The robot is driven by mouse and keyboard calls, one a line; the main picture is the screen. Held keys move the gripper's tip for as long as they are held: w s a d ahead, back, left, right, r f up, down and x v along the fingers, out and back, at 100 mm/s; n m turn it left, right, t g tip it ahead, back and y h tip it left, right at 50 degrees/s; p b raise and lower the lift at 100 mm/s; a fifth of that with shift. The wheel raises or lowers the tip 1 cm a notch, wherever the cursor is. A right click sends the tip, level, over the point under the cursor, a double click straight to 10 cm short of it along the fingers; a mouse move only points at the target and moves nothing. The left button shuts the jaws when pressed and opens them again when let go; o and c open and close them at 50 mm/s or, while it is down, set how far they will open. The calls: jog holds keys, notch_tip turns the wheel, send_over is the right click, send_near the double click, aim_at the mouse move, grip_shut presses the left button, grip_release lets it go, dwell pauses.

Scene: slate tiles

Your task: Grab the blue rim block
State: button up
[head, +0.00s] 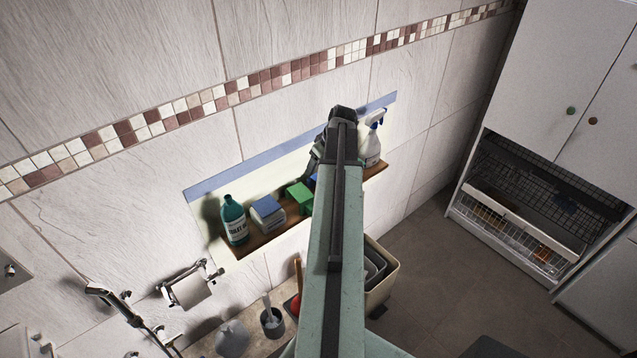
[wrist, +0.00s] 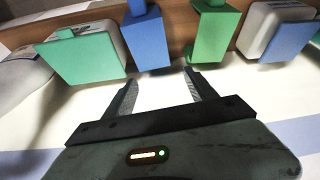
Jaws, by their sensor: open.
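The blue rim block (wrist: 147,40) stands on the wooden wall shelf, between a green block (wrist: 214,36) and a white box with a green face (wrist: 83,57). In the head view only a sliver of the blue block (head: 313,180) shows beside my arm; the rest is hidden. My gripper (wrist: 160,77) is open and empty. Its fingertips are close to the blue block, which is just ahead and slightly left of the middle between them in the wrist view. The fingers are not around it. In the head view my gripper (head: 316,154) is dark and partly hidden by my arm.
The wooden shelf (head: 243,249) also holds a teal bottle (head: 235,220), a white box with a blue face (head: 267,211) and a white spray bottle (head: 372,146). The neighbouring green block stands close to the blue one. A beige bin (head: 381,287) stands below.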

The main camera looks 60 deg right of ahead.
aim_at(316, 174)
jog(key=shift+s+d+b+x, duration=0.15)
jog(key=shift+b+x, duration=0.6)
jog(key=shift+x, duration=0.1)
jog(key=shift+s+d+b+x, duration=0.15)
jog(key=shift+b+x, duration=0.55)
jog(key=shift+x, duration=0.2)
jog(key=b+x, duration=0.4)
jog(key=shift+d+f, duration=0.15)
jog(key=shift+f, duration=0.15)
jog(key=shift+r, duration=0.2)
jog(key=c, duration=1.1)
jog(key=shift+r+p, duration=0.5)
jog(key=shift+p, duration=0.15)
jog(key=shift+c, duration=0.2)
notch_tip(316, 174, up, 3)
jog(key=p, duration=0.3)
jog(key=shift+r, duration=0.15)
jog(key=s+a, duration=0.3)
jog(key=s, duration=0.4)
jog(key=s+a+p, duration=0.1)
jog(key=s+a, duration=0.1)
jog(key=s, duration=0.6)
jog(key=shift+a+r, duration=0.35)
